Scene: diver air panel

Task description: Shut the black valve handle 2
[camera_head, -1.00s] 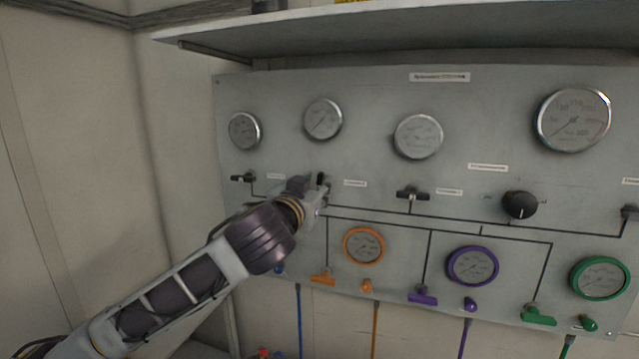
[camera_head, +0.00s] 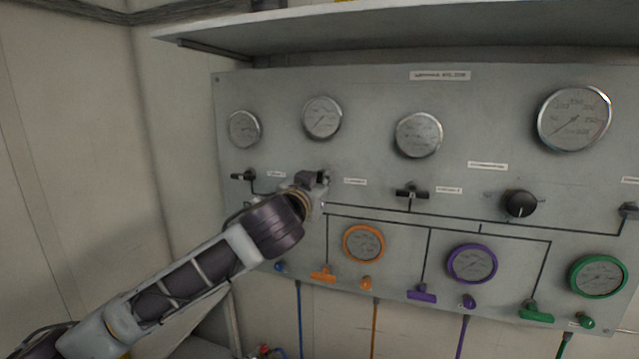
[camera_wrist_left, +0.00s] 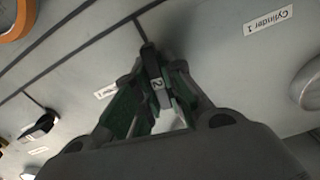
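The black valve handle 2 (camera_wrist_left: 153,66) shows in the left wrist view, with a white tag marked 2. It lies roughly in line with the dark pipe line that runs to it. My left gripper (camera_wrist_left: 156,80) has its green-padded fingers on both sides of the handle and looks closed on it; exact contact is hard to see. In the head view my left gripper (camera_head: 321,182) is at the panel, below the second gauge, and hides most of the handle. My right gripper is in neither view.
The grey panel (camera_head: 370,85) carries gauges and other black handles, one at left (camera_head: 243,176) and one at right (camera_head: 411,193). A black knob (camera_head: 519,204) is farther right. Orange (camera_head: 323,273), purple and green handles sit below. A shelf (camera_head: 400,35) overhangs the panel.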

